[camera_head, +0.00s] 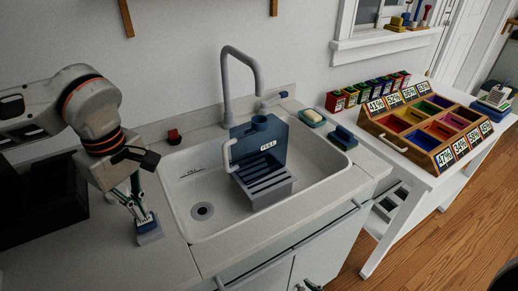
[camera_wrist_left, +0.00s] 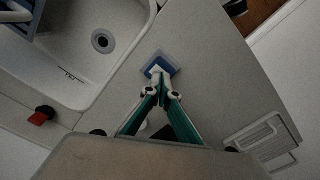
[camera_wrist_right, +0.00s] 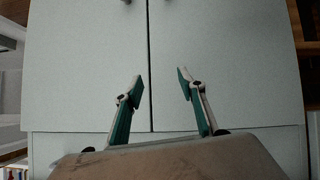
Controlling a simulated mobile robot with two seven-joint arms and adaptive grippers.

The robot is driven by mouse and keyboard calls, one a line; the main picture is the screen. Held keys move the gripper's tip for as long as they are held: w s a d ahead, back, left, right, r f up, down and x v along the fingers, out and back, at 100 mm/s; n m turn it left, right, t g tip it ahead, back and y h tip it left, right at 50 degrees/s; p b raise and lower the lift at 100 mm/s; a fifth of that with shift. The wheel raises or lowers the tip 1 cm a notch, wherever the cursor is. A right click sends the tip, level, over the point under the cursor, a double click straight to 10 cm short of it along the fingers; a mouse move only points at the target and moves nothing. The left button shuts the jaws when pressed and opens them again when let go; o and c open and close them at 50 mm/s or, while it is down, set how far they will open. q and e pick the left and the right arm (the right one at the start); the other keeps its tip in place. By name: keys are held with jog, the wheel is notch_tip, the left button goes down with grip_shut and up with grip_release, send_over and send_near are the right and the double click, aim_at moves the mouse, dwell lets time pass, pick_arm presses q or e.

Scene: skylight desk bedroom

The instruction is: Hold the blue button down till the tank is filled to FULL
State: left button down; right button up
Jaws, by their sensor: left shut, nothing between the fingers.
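The blue button (camera_head: 150,238) sits on a small grey block on the counter, left of the sink. My left gripper (camera_head: 144,216) points down over it with its fingers shut, its tips at the button's top. In the left wrist view the tips also meet over the blue button (camera_wrist_left: 157,63) and partly hide it; how far it is pressed I cannot tell. The blue tank (camera_head: 273,137), with a FULL label and a grey slatted front, stands in the sink; I cannot make out its water level. My right gripper (camera_wrist_right: 160,82) is open and empty before pale cabinet doors.
The sink (camera_head: 187,215) has a grey faucet (camera_head: 238,75) over the tank. A red switch (camera_head: 174,136) is on the back counter. A soap dish (camera_head: 312,117) and blue sponge (camera_head: 343,137) lie right of the sink. A sorting box (camera_head: 381,132) stands on the right-hand table.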

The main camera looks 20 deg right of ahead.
pick_arm(q)
jog(key=shift+f, duration=0.3)
jog(key=shift+f, duration=0.7)
jog(key=shift+f+b, duration=0.25)
jog(key=shift+b, duration=0.05)
dwell(6.7)
